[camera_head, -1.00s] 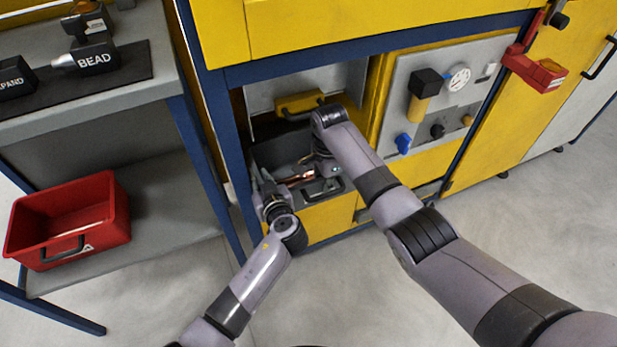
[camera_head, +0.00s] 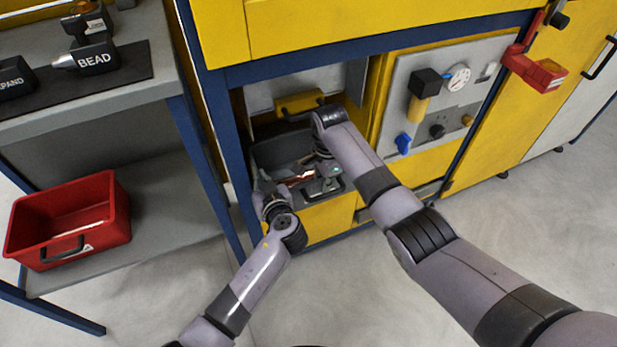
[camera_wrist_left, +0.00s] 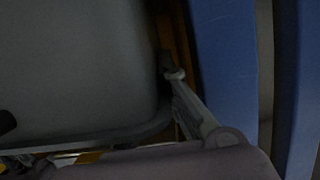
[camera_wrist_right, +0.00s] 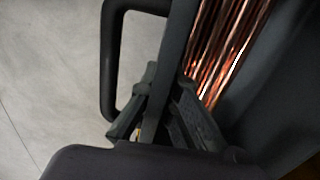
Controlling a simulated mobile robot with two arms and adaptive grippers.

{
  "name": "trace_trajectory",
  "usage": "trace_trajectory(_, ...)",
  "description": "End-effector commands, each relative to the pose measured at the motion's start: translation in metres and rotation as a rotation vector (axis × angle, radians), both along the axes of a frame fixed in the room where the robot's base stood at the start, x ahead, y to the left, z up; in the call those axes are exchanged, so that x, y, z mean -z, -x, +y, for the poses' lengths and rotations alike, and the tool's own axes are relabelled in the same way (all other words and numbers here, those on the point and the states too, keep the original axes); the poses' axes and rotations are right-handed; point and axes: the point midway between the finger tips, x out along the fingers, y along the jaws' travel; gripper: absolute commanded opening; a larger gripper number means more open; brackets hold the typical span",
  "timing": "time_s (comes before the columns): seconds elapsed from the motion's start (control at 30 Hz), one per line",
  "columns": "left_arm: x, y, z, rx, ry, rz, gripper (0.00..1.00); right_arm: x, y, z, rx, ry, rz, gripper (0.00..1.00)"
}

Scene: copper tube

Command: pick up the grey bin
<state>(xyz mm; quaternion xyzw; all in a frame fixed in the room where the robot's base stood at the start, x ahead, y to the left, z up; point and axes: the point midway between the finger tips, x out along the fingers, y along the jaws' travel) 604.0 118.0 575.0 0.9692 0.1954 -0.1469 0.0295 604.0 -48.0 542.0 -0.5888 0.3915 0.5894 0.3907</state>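The grey bin (camera_head: 283,150) is in the open bay of the yellow machine, with copper tubes (camera_head: 300,176) inside. My right gripper (camera_wrist_right: 166,82) straddles the bin's wall beside the dark handle (camera_wrist_right: 108,65), one finger on each side and close against it. The copper tubes also show in the right wrist view (camera_wrist_right: 222,45). My left gripper (camera_head: 264,190) is at the bin's left side. In the left wrist view, one finger (camera_wrist_left: 188,100) lies by the bin's rounded corner; the other is not clearly seen, so its grip is unclear.
A blue post (camera_wrist_left: 226,70) stands close beside my left gripper. A red bin (camera_head: 70,222) sits on the grey shelf at left. A red holder (camera_head: 533,70) is at the upper right. The floor in front is clear.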

Motion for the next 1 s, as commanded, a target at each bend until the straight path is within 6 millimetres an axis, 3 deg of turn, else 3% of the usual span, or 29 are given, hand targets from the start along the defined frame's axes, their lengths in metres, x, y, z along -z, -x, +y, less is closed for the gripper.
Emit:
trace_trajectory(0.67,-0.003,0.0,-0.001,0.001,0.002,-0.003,0.0,-0.002,-0.001,0.001,-0.001,-0.001,-0.003,0.0)
trace_trajectory(1.0,-0.025,-0.001,-0.001,0.002,0.001,-0.004,0.0,-0.024,-0.001,0.001,-0.001,-0.002,-0.004,0.0)
